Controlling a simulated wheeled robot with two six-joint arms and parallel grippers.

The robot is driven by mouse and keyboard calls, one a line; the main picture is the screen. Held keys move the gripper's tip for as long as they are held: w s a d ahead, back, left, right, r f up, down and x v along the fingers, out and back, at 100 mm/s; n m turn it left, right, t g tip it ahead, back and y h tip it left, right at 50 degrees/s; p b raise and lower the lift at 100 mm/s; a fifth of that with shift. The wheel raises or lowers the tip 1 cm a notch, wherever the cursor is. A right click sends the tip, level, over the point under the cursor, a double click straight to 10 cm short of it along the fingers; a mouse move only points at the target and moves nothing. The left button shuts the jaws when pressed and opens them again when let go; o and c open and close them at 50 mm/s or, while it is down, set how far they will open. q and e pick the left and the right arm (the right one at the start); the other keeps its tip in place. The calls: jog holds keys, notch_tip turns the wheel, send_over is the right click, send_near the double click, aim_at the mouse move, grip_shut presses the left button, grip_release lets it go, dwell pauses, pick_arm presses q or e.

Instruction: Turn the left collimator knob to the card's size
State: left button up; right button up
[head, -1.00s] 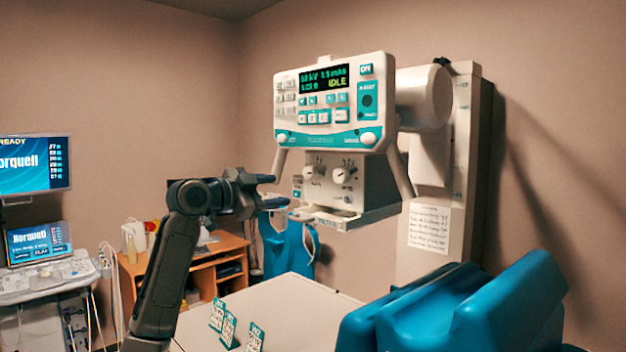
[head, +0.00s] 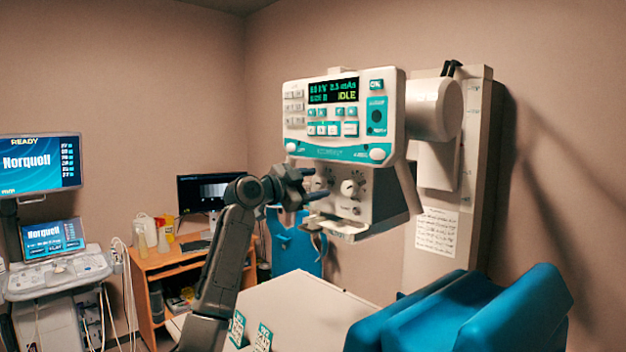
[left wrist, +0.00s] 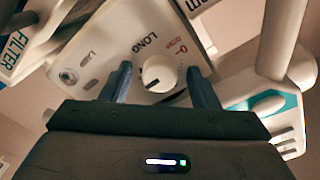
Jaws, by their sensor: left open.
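The collimator box (head: 382,198) hangs under the control panel, with two white knobs on its front. The left knob (head: 318,184) is partly hidden by my left gripper (head: 321,186). The right knob (head: 350,188) is clear. In the left wrist view a white knob (left wrist: 158,73) with a dark pointer line sits beside the word LONG, between the two open fingers (left wrist: 159,78). I see no clear contact. Small teal-headed cards (head: 237,328) (head: 263,338) stand on the table; their sizes are unreadable. My right gripper is not in view.
The control panel (head: 341,115), reading IDLE, is just above my gripper. A tray-like ledge (head: 345,231) sticks out below the box. A blue padded support (head: 470,318) fills the lower right. A paper notice (head: 437,232) hangs on the column. The table (head: 300,305) has free room.

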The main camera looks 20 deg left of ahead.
pick_arm(q)
jog(key=c, duration=1)
jog(key=shift+f+n, duration=0.1)
jog(key=shift+n, duration=0.3)
jog(key=shift+n+b, duration=0.4)
jog(key=shift+n, duration=0.5)
jog(key=n, duration=0.2)
jog(key=shift+n, duration=0.4)
jog(key=n, duration=0.3)
jog(key=shift+b, duration=0.4)
jog(key=shift+n+t, duration=0.4)
jog(key=shift+n, duration=1.2)
